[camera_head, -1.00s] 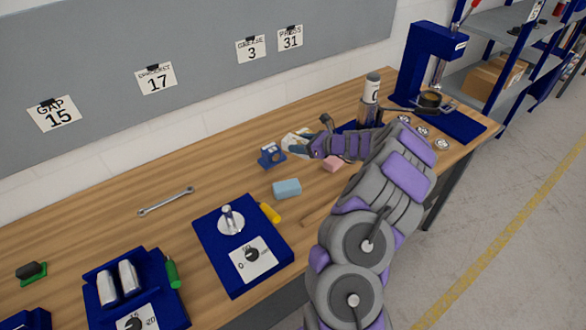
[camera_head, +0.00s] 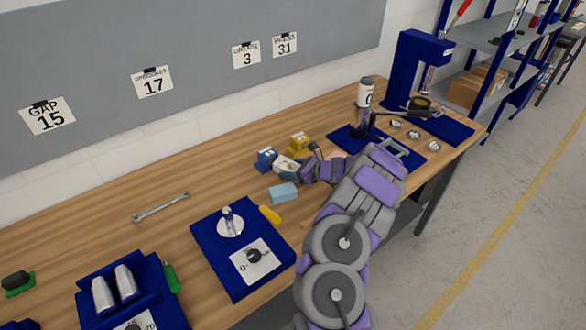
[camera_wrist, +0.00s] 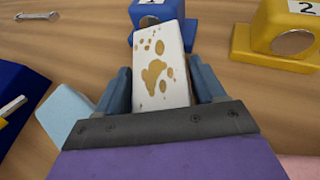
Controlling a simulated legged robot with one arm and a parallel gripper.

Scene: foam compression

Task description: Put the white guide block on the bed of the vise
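The white guide block (camera_wrist: 160,65), speckled with brown stains, sits between my gripper's fingers (camera_wrist: 160,90) in the wrist view, with a finger against each side. In the head view my gripper (camera_head: 292,168) is low over the bench, and the white block (camera_head: 285,163) shows at its tip. Whether the block touches the bench is unclear. A blue fixture (camera_head: 92,278) with two upright silver pieces and a dial stands at the lower left; it may be the vise, though no label says so.
A blue block marked 1 (camera_wrist: 155,12) and a yellow block marked 2 (camera_wrist: 285,30) stand just beyond. A light blue block (camera_head: 283,193) lies near my gripper. A blue plate with a silver post (camera_head: 210,245), a wrench (camera_head: 161,207) and a lever press (camera_head: 420,65) are also on the bench.

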